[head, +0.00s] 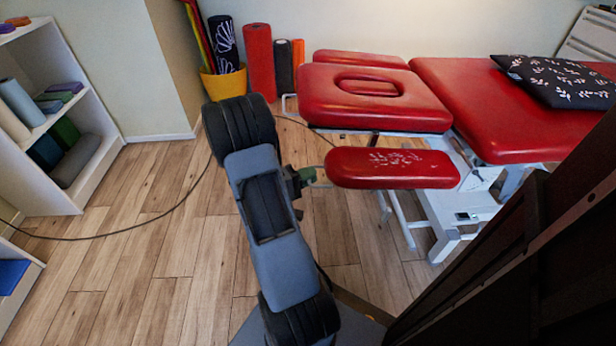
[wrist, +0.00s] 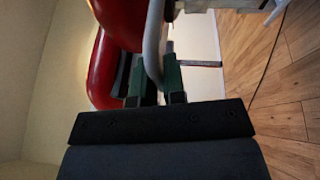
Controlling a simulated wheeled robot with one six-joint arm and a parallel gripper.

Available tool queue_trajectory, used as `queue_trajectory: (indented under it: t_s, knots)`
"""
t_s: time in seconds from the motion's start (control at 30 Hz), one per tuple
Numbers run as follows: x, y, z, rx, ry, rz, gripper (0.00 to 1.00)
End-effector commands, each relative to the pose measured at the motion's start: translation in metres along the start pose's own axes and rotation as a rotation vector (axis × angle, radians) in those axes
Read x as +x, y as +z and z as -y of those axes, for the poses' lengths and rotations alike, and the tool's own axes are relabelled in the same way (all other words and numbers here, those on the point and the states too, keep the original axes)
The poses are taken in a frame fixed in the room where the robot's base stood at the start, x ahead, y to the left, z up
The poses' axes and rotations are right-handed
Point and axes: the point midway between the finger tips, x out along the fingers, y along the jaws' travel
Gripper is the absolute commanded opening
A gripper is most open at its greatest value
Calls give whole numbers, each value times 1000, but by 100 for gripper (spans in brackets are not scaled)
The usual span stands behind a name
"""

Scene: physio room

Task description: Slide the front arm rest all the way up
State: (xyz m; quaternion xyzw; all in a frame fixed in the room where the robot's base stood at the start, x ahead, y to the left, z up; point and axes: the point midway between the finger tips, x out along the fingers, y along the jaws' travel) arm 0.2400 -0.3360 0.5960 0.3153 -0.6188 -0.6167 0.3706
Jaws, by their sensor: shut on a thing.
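The front arm rest (head: 392,168) is a red padded bar with a pale worn patch, on the near side of the red treatment table's head section (head: 375,100). It looks roughly level and stands apart from that section in the head view. My gripper (head: 312,177) is at its left end, its green fingers at a pale metal loop there. In the wrist view my gripper (wrist: 155,82) is shut on the curved grey metal bar (wrist: 152,50), which passes between the fingers beside red padding. The contact at the fingertips is partly hidden.
A far arm rest (head: 358,58) shows behind the head section. A patterned pillow (head: 560,82) lies on the main pad. A shelf (head: 60,110) stands left, with a yellow bucket (head: 224,84) and rolled mats at the wall. A cable (head: 150,223) crosses the otherwise open floor.

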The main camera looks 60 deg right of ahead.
Motion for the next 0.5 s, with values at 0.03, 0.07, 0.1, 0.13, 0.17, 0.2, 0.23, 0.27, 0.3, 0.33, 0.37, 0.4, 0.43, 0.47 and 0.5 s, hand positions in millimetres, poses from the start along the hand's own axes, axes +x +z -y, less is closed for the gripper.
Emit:
queue_trajectory:
  t_s: [0.03,0.07,0.1,0.13,0.17,0.2,0.23,0.27,0.3,0.33,0.37,0.4,0.43,0.47,0.5]
  knots:
    - [4,1,-27,5,8,1,0]
    - [5,2,-36,4,8,1,0]
    - [7,2,-48,5,8,2,0]
    - [8,3,-56,6,8,2,0]
    - [10,4,-64,5,8,2,0]
    - [11,4,-73,6,8,2,0]
    - [12,4,-79,6,8,2,0]
    - [13,5,-84,5,8,2,0]
    - [14,5,-90,5,8,1,0]
    - [15,5,-94,4,8,1,0]
    - [15,5,-97,4,8,1,0]
    - [16,5,-99,4,8,1,0]
    - [16,5,-101,4,8,1,0]
    - [16,5,-102,3,8,1,0]
    - [16,5,-102,3,9,1,0]
